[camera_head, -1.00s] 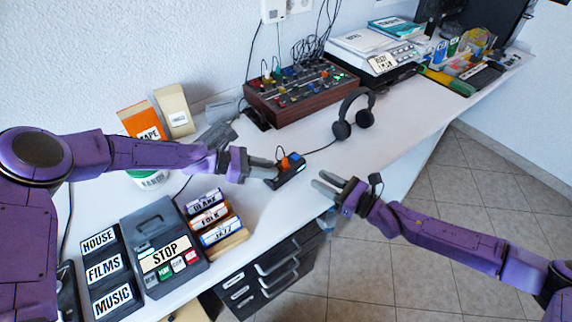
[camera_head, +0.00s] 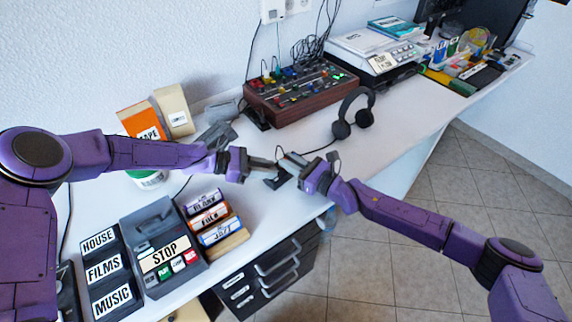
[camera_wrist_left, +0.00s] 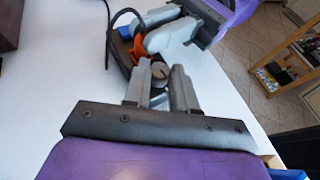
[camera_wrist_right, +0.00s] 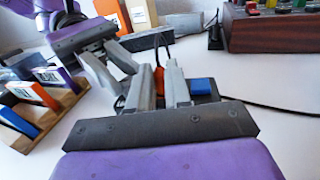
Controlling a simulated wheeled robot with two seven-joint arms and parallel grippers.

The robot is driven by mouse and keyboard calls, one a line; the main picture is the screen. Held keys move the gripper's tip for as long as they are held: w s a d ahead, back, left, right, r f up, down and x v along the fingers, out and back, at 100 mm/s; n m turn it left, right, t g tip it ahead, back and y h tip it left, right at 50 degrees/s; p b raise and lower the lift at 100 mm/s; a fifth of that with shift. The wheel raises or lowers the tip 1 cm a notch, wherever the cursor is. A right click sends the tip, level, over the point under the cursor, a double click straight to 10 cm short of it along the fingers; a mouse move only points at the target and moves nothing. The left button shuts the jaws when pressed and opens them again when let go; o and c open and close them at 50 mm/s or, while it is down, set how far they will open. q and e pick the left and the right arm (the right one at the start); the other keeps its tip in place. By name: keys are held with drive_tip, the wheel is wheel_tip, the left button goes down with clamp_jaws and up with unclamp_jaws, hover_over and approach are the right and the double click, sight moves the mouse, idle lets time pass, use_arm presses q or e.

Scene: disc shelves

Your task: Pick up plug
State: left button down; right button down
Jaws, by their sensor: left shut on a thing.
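The orange plug (camera_wrist_right: 158,78) stands on a dark power strip (camera_head: 277,180) on the white desk. It also shows in the left wrist view (camera_wrist_left: 139,48), partly hidden by my right fingers. My left gripper (camera_wrist_left: 158,85) is shut on the near end of the power strip, where a round grey socket (camera_wrist_left: 160,70) shows between its fingers. My right gripper (camera_wrist_right: 160,85) is open, with its fingers on either side of the orange plug. A gap beside the plug shows in the right wrist view. In the head view the grippers hide most of the plug.
A blue part (camera_wrist_right: 201,86) is at the strip's other end. Headphones (camera_head: 353,113) and a mixer (camera_head: 300,86) lie behind.

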idle(0.3)
use_arm(q)
drive_tip(key=c, duration=0.8)
unclamp_jaws()
use_arm(e)
wheel_tip(320, 180, up, 10)
use_arm(q)
drive_tip(key=v, duration=1.2)
drive_tip(key=shift+r, duration=0.1)
